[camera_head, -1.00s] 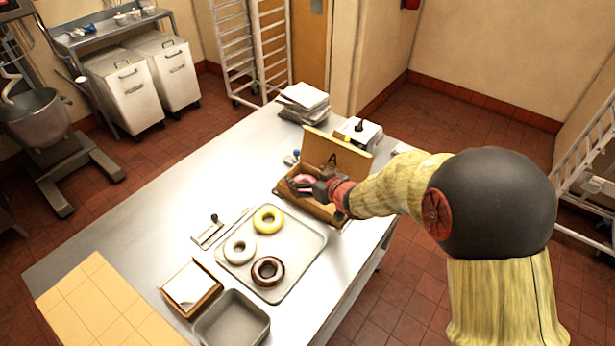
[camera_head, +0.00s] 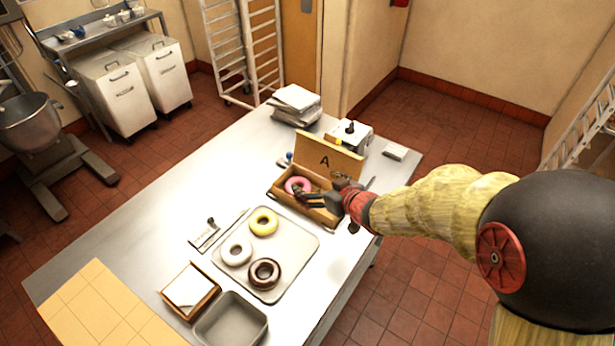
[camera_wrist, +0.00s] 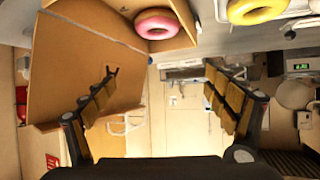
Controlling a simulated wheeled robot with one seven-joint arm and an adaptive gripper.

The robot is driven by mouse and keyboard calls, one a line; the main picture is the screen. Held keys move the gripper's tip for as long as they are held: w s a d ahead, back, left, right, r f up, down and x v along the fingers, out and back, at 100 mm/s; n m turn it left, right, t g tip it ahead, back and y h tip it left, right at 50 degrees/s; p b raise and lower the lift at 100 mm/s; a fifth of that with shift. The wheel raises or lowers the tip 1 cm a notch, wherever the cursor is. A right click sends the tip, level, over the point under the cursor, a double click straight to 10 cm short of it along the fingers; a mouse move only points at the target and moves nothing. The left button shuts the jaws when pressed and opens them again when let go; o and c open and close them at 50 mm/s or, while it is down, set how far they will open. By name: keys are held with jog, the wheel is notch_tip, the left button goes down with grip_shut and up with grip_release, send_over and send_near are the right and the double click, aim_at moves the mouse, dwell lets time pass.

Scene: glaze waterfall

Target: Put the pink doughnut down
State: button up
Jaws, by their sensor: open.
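My gripper (camera_head: 308,196) is open and empty at the box's front right side, close to the doughnut. In the wrist view the pink doughnut (camera_wrist: 157,24) shows in the box at the top, beyond and apart from the open fingers (camera_wrist: 160,88). The box lid (camera_wrist: 85,65) stands at the left there.
A tray (camera_head: 300,268) left of the box holds a yellow doughnut (camera_head: 263,221), a white one (camera_head: 236,251) and a chocolate one (camera_head: 264,273). A stack (camera_head: 297,101) and a small device (camera_head: 350,134) stand behind the box.

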jog(key=s+d+r+m+h, duration=0.4)
jog(key=s+d+r+h, duration=0.4)
jog(key=d+r, duration=0.55)
jog(key=s+r+m+g+y, duration=0.1)
jog(key=s+g, duration=0.4)
jog(key=s, duration=1.7)
jog(key=shift+r+m+y, duration=0.25)
jog(key=shift+m+y, duration=0.15)
